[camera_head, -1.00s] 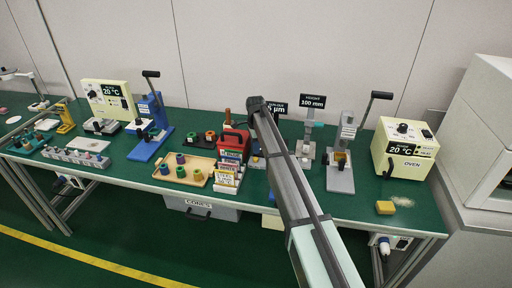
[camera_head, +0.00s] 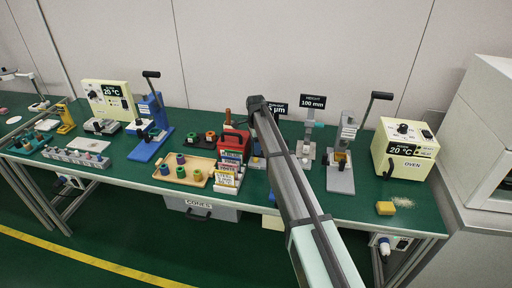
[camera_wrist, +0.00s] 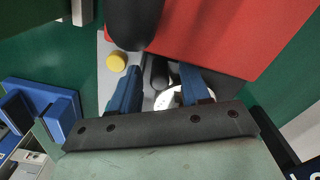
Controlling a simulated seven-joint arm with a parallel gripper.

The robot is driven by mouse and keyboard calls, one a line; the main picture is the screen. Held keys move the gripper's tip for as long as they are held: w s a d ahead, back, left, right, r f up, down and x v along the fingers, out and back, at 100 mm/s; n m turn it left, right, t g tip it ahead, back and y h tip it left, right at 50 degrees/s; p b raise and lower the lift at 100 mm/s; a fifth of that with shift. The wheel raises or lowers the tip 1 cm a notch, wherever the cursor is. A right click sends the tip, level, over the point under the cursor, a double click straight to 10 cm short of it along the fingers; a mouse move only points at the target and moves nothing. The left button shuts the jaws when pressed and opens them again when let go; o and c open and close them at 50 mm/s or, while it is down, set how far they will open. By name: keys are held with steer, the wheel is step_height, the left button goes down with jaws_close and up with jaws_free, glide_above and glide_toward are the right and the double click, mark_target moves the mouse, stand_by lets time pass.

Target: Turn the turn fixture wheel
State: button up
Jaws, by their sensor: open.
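My gripper (camera_wrist: 160,72) points down with its two blue fingers apart. Between and just beyond them are a dark rounded part (camera_wrist: 157,73) and a white disc (camera_wrist: 172,98) partly covered by the fingers. These sit by a grey base (camera_wrist: 108,77) with a yellow round knob (camera_wrist: 117,61). I cannot tell which part is the turn fixture wheel, or whether a finger touches it. In the head view my arm hides the gripper and most of the fixture; a partly covered µm display (camera_head: 277,108) shows behind it.
A red case (camera_head: 234,143) with a dark handle stands just left of my arm; a large red surface (camera_wrist: 225,35) fills the wrist view's upper right. A grey lever press (camera_head: 341,165) and the oven (camera_head: 405,150) stand right. A yellow sponge (camera_head: 385,208) lies near the front edge.

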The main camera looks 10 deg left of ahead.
step_height(320, 180, up, 13)
steer(key=shift+r, duration=0.2)
stand_by(0.3)
